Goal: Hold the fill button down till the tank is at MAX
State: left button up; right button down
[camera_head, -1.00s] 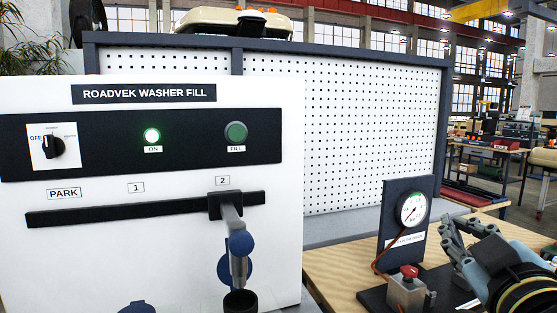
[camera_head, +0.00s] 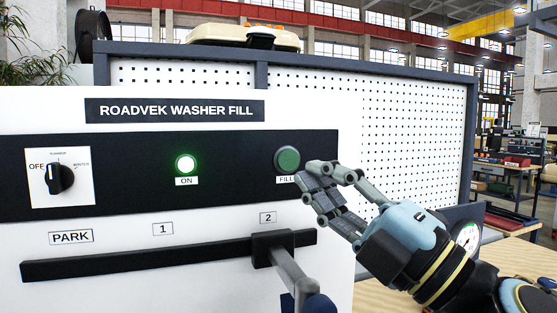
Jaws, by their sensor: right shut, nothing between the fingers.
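My right gripper (camera_head: 312,180) is shut and empty, just right of and slightly below the button. Its fingertips are close to the button's lower right edge; I cannot tell whether they touch. The ON lamp (camera_head: 186,164) glows green. The selector knob (camera_head: 60,178) stands left of it. The tank and its MAX mark are not in view. My left gripper is not in view.
A black slide rail (camera_head: 150,258) runs below the strip, with its slider (camera_head: 272,248) and arm at position 2. A gauge (camera_head: 467,237) is partly hidden behind my right arm. A white pegboard (camera_head: 390,120) stands behind.

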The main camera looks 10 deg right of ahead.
aim_at(293, 167)
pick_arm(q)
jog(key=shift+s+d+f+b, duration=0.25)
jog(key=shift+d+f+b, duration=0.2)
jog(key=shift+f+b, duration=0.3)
pick_arm(e)
jog(key=shift+w+a, duration=0.25)
jog(key=shift+w, duration=1.15)
jog(key=shift+w+a, duration=0.3)
jog(key=shift+w, duration=1.15)
jog(key=shift+w+a, duration=0.25)
jog(key=shift+w, duration=1.15)
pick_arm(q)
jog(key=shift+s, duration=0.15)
pick_arm(e)
jog(key=shift+w, duration=0.1)
jog(key=shift+w, duration=0.3)
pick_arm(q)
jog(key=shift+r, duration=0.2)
pick_arm(e)
jog(key=shift+w+a, duration=0.15)
jog(key=shift+w, duration=0.35)
dwell(1.8)
